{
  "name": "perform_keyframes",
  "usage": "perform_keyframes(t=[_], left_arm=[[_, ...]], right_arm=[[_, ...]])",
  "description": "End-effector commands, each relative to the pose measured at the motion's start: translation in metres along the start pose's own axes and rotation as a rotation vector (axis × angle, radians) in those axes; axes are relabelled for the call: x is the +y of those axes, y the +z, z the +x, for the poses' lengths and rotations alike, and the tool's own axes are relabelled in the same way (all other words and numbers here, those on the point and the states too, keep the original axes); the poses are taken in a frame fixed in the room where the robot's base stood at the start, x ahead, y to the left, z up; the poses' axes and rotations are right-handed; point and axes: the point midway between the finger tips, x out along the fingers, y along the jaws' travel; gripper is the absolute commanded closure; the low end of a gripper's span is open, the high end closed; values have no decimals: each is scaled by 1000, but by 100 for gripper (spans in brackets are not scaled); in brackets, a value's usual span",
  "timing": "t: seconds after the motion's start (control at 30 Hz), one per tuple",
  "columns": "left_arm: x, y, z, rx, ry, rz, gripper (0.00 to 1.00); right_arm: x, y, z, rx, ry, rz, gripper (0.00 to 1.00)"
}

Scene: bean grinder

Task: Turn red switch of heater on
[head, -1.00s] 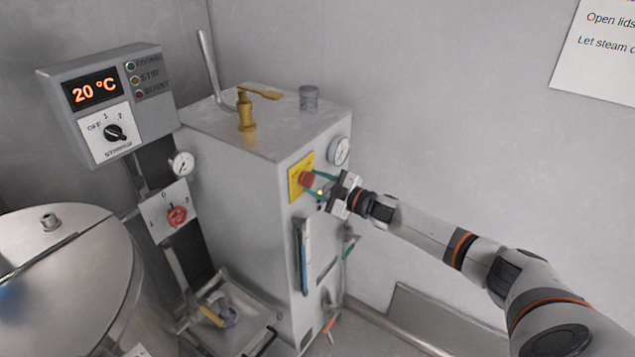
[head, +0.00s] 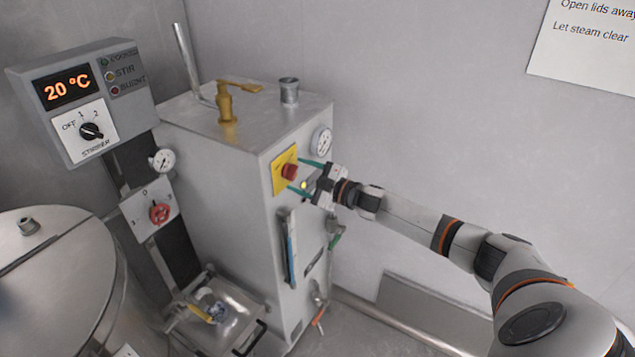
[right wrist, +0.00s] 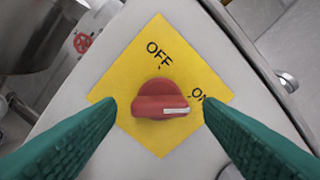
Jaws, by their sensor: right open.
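The red switch (head: 289,172) is on a yellow plate (head: 279,185) on the front of the grey heater box (head: 225,190). In the right wrist view, the red switch (right wrist: 158,98) lies crosswise, with its white mark toward the right, close to the ON label. OFF is at the top of the yellow plate (right wrist: 160,35). My right gripper (head: 294,175) is open, with its green fingers on either side of the switch. The right wrist view shows a gap between the switch and each fingertip. My left gripper is out of view.
A gauge (head: 322,142) sits right of the plate, near my right gripper. A brass valve (head: 228,100) stands on the heater's top. A control box (head: 85,95) reading 20 °C and a steel vessel (head: 60,290) are at left.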

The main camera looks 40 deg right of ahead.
Motion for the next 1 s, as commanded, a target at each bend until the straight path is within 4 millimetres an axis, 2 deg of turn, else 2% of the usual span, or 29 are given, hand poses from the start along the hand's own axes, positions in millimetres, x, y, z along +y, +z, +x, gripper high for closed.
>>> perform_keyframes(t=[0.3, 0.5, 0.7, 1.0], left_arm=[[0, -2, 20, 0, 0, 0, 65], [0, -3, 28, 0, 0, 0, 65], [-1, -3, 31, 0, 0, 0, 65], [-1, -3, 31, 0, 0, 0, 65]], right_arm=[[4, -4, -58, 5, 6, -1, 38], [4, -3, -89, 4, 5, 1, 38], [2, -2, -108, 2, 4, 1, 38], [0, 0, -114, 0, 1, 0, 38]])
